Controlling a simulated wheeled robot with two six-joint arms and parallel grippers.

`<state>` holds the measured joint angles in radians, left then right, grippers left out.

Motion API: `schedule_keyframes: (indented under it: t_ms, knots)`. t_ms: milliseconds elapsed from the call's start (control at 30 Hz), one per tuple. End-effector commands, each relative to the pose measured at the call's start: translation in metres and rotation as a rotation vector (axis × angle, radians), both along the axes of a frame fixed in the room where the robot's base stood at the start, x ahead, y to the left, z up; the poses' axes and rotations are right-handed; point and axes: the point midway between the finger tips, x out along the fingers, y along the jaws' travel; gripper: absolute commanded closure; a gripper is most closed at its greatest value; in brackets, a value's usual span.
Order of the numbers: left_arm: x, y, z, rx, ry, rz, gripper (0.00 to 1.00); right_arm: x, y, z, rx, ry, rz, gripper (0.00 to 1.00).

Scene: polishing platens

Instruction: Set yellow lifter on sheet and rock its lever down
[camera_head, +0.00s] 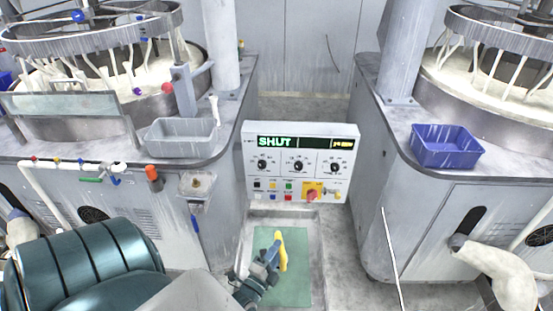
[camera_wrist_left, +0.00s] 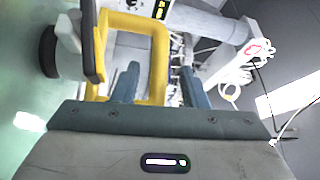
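The yellow lifter (camera_head: 281,251) shows over the green sheet (camera_head: 292,291) on the floor, between the two machines. In the left wrist view, its yellow handle loop (camera_wrist_left: 160,62) is close in front of my left gripper (camera_wrist_left: 159,72). One finger is inside the loop and the other outside, with the near bar between them and gaps at both sides. A dark round pad (camera_wrist_left: 48,50) and a dark lever-like bar (camera_wrist_left: 91,40) are at the lifter's left. The pad faces the sheet (camera_wrist_left: 25,85); I cannot tell if they touch. My right gripper is out of view.
A control panel (camera_head: 300,143) reading "SHUT" stands behind the sheet. Machines flank it, with a grey bin (camera_head: 180,145) on the left counter and a blue bin (camera_head: 446,153) on the right one. A thin white rod (camera_head: 391,258) slants at the right. Bare floor (camera_head: 340,250) lies right of the sheet.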

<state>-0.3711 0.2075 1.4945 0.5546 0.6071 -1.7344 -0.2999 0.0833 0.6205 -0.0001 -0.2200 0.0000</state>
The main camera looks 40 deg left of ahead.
Motion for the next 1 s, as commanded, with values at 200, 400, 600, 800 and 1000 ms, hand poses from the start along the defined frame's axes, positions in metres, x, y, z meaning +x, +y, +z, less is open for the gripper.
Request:
schedule_keyframes:
  t_ms: [200, 400, 600, 800, 1000]
  knots:
    - [-0.024, -0.005, 0.0, -0.001, 0.004, -0.001, 0.61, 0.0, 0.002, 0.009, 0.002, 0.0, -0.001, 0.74]
    - [-0.057, -0.012, -0.005, -0.001, 0.003, 0.001, 0.61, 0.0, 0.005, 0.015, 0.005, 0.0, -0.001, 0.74]
    - [-0.072, -0.015, -0.007, 0.0, 0.0, 0.0, 0.61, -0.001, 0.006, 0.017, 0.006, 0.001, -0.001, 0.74]
    - [-0.073, -0.016, -0.008, 0.0, -0.001, 0.0, 0.61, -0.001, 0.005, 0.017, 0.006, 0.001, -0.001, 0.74]
    - [-0.073, -0.016, -0.008, 0.0, -0.001, 0.0, 0.61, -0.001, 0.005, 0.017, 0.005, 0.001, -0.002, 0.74]
